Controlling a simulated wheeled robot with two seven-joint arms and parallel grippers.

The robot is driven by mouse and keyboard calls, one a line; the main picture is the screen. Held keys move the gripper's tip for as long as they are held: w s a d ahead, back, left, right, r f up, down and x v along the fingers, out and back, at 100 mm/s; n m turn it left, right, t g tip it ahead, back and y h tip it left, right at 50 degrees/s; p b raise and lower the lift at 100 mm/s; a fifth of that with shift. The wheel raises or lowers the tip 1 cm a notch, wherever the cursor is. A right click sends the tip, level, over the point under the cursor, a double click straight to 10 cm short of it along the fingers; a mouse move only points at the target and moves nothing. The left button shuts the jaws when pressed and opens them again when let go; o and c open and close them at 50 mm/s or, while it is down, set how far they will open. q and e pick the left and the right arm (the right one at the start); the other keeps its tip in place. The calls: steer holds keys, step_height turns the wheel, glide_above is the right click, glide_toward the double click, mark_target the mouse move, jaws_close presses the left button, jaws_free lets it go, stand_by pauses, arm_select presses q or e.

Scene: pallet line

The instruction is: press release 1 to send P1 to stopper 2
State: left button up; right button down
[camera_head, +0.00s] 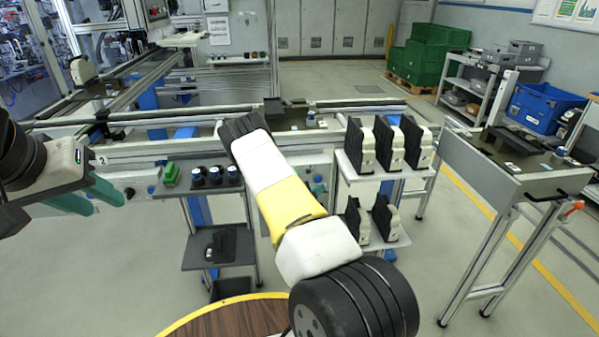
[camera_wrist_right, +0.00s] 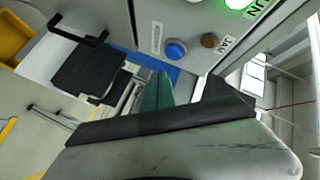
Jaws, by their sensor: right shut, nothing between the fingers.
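In the right wrist view, the green fingers of my right gripper (camera_wrist_right: 157,90) are shut with nothing between them. Their tips are close below a blue round button (camera_wrist_right: 176,50) on a grey control panel (camera_wrist_right: 205,18); I cannot tell whether they touch it. A small label beside the button is unreadable. In the head view, my right arm reaches to the conveyor (camera_head: 350,127) and hides its gripper and the panel front. My left gripper (camera_head: 108,202) is open and empty at the left, its green fingers apart. I cannot tell which pallet is P1 or where stopper 2 is.
The panel also has a brown button (camera_wrist_right: 209,40) and a lit green button (camera_wrist_right: 238,3). A shelf (camera_head: 370,170) with several black-and-white parts stands right of my arm. A side table (camera_head: 535,180) is further right. A round wooden table (camera_head: 230,318) is in front.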

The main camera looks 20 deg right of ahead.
steer(key=shift+w+d, duration=0.2)
steer(key=shift+w, duration=0.6)
steer(key=shift+w, duration=0.1)
stand_by(1.4)
steer(key=shift+w+d, duration=0.1)
steer(key=shift+w, duration=0.2)
steer(key=shift+w+d, duration=0.1)
steer(key=shift+w, duration=0.35)
stand_by(0.9)
steer(key=shift+s+a, duration=0.2)
steer(key=shift+s, duration=0.65)
